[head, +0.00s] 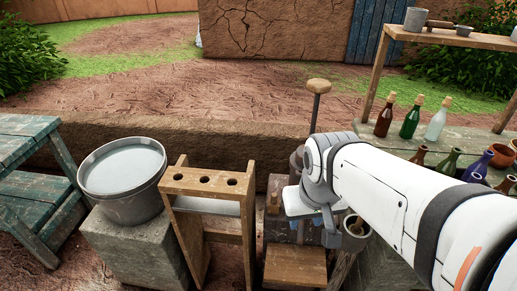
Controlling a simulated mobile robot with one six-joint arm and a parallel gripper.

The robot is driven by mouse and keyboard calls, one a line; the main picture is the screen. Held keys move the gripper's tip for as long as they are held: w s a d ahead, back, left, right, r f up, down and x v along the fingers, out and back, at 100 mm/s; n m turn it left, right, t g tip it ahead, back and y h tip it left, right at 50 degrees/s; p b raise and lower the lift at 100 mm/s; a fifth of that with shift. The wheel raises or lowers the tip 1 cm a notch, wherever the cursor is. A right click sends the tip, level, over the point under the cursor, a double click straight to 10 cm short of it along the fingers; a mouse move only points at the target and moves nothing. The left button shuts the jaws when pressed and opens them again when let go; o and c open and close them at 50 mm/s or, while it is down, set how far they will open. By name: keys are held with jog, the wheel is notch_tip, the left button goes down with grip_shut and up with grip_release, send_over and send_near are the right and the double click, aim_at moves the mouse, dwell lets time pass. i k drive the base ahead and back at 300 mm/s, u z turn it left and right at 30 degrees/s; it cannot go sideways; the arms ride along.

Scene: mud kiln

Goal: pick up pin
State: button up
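I cannot tell for certain which thing is the pin. A small upright wooden peg (273,201) stands on a dark wooden block structure, left of my wrist. A dark rod with a round wooden knob (318,86) rises behind my wrist. My gripper (328,232) is at the end of my white arm, pointing down over the dark structure. My wrist and arm hide much of it, and its fingertips are not clear. Whether it holds anything does not show.
A wooden rack with three holes (204,180) stands left, beside a grey water bucket (123,178) on a stone block. A green table (30,160) is far left. Several bottles (411,118) and pots crowd the right. A mortar (355,232) sits near my wrist.

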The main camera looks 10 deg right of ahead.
aim_at(274, 199)
jog(key=z, duration=3.05)
jog(key=k, duration=1.4)
jog(key=u, duration=1.85)
jog(key=i, duration=1)
jog(key=u, duration=0.1)
